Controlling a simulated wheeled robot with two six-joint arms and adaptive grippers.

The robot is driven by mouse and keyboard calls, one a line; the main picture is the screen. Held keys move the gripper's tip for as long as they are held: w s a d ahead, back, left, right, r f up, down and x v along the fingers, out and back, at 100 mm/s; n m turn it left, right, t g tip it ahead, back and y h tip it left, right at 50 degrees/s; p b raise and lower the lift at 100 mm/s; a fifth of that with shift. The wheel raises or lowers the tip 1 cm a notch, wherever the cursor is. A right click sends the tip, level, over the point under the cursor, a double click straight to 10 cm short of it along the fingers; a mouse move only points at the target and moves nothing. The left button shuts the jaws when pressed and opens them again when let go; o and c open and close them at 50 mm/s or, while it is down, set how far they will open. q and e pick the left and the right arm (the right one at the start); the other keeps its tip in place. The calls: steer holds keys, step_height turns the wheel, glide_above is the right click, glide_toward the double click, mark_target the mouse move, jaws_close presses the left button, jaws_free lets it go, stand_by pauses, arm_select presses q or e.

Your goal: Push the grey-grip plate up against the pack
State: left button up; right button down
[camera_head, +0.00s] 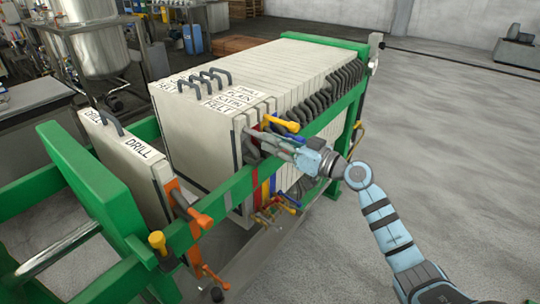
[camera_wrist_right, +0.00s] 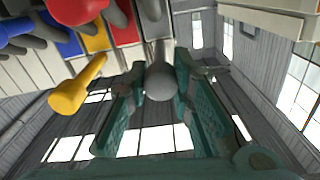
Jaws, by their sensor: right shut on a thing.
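The grey-grip plate (camera_head: 195,145) is the pale plate at the near end of the pack (camera_head: 270,75), upright in the green frame. From above it looks close against the plates behind it; I cannot tell whether a thin gap is left. My right gripper (camera_head: 255,140) reaches in over the near rail and is shut on the plate's grey grip. In the right wrist view the round grey grip end (camera_wrist_right: 160,82) sits between the two teal fingers (camera_wrist_right: 160,95). The fingers hide part of the grip in the head view. My left gripper is not in view.
The DRILL plate (camera_head: 140,170), with an orange grip, stands apart near the green end plate (camera_head: 95,190). Open space lies between it and the pack. A yellow grip (camera_wrist_right: 78,85) and a red grip (camera_wrist_right: 75,10) sit close beside my right fingers. A green rail (camera_head: 235,185) runs alongside.

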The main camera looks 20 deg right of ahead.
steer(key=shift+d+r, duration=0.1)
steer(key=shift+r, duration=0.1)
steer(key=c, duration=1.6)
jaws_free()
steer(key=shift+c, duration=0.2)
steer(key=shift+o, duration=1.4)
steer(key=shift+w+d+f, duration=0.1)
steer(key=shift+w+d, duration=0.05)
steer(key=shift+d, duration=0.05)
steer(key=shift+w+d+f, duration=0.1)
steer(key=shift+a, duration=0.2)
